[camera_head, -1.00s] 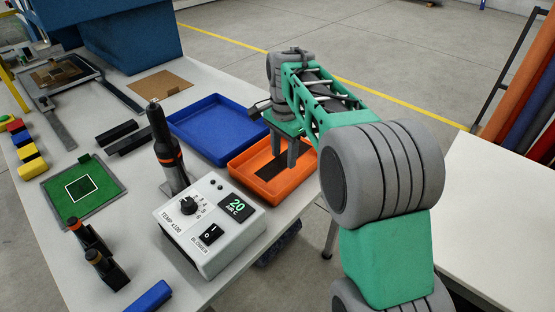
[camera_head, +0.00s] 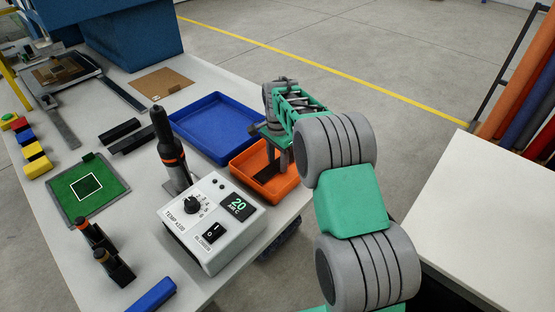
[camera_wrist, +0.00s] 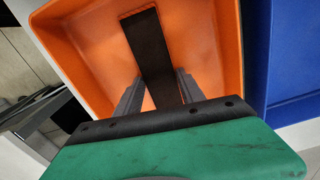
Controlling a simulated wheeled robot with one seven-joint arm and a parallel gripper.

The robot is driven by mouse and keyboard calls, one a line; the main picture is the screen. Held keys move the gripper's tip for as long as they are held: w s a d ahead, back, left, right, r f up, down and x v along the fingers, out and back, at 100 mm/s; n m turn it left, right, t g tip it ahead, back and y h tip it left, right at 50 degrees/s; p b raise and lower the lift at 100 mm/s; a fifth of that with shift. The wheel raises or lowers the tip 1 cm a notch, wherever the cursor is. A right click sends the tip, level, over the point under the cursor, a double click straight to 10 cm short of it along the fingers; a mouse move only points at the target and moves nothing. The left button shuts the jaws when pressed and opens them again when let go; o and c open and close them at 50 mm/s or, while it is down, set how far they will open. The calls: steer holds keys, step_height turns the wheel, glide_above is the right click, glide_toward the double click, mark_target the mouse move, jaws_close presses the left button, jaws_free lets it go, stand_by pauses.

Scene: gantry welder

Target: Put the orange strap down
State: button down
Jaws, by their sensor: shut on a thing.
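A dark brown, nearly black strap (camera_wrist: 150,45) is in the wrist view, running from between my fingers toward the far wall of the orange tray. I see no strap that is orange in colour. My gripper (camera_wrist: 158,88) is shut on the strap, with one finger on each side of it. In the head view my gripper (camera_head: 277,165) points down over the right part of the orange tray (camera_head: 243,176). Part of the dark strap (camera_head: 269,153) shows beside the fingers. I cannot tell whether the strap touches the tray floor.
An empty blue tray (camera_head: 215,125) stands directly behind the orange one. A white heater control box (camera_head: 210,222) is in front, with a black-and-orange hot-air tool (camera_head: 168,150) to the left. The table edge is close on the right.

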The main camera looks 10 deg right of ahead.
mark_target(277, 166)
steer(key=c, duration=0.7)
jaws_free()
steer(key=shift+r, duration=0.4)
step_height(277, 166, up, 11)
steer(key=b, duration=0.1)
steer(key=s+r+n+t, duration=0.1)
steer(key=s+r+n, duration=0.35)
steer(key=s, duration=0.45)
steer(key=s+f+n+t, duration=0.1)
steer(key=s+f+n, duration=0.1)
steer(key=s, duration=0.4)
steer(key=s+f+n, duration=0.2)
steer(key=s+n, duration=0.1)
steer(key=s, duration=0.4)
steer(key=s+f+n+t, duration=0.1)
steer(key=s+f+n, duration=0.1)
steer(key=s, duration=0.4)
steer(key=shift+s+f+n+t, duration=0.1)
steer(key=shift+s+n+t, duration=0.15)
steer(key=shift+n, duration=0.3)
